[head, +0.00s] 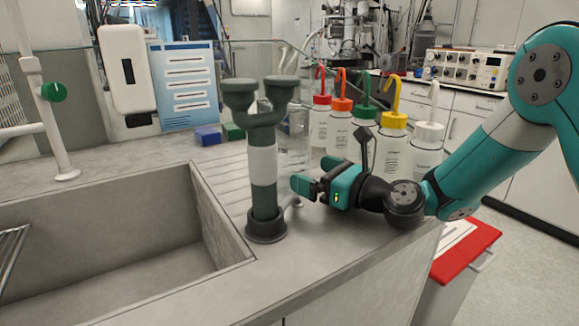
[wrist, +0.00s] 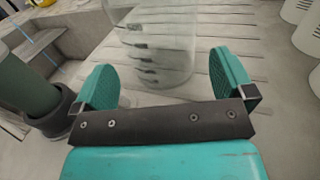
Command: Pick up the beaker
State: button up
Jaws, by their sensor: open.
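The beaker (wrist: 155,45) is clear glass with dark markings on its wall. In the wrist view it stands upright at the top middle, its upper part cut off by the frame edge. My gripper (wrist: 167,84) is open, with one teal finger to each side of the beaker's lower part in the picture. Gaps show between the glass and both fingers. In the head view my gripper (head: 306,187) is low over the counter, right of the green faucet post. The beaker is hard to make out there, faint behind the post and gripper.
The green double-headed faucet post (head: 262,165) stands close left of my gripper. A sink (head: 110,235) lies farther left. Several wash bottles with coloured caps, such as the yellow-capped one (head: 391,150), stand behind my gripper. A blue block (head: 207,135) lies at the back.

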jog(key=x, duration=0.5)
jog(key=shift+w+a+p, duration=0.25)
jog(key=shift+a+p, duration=0.05)
jog(key=c, duration=0.7)
jog(key=shift+c, duration=0.2)
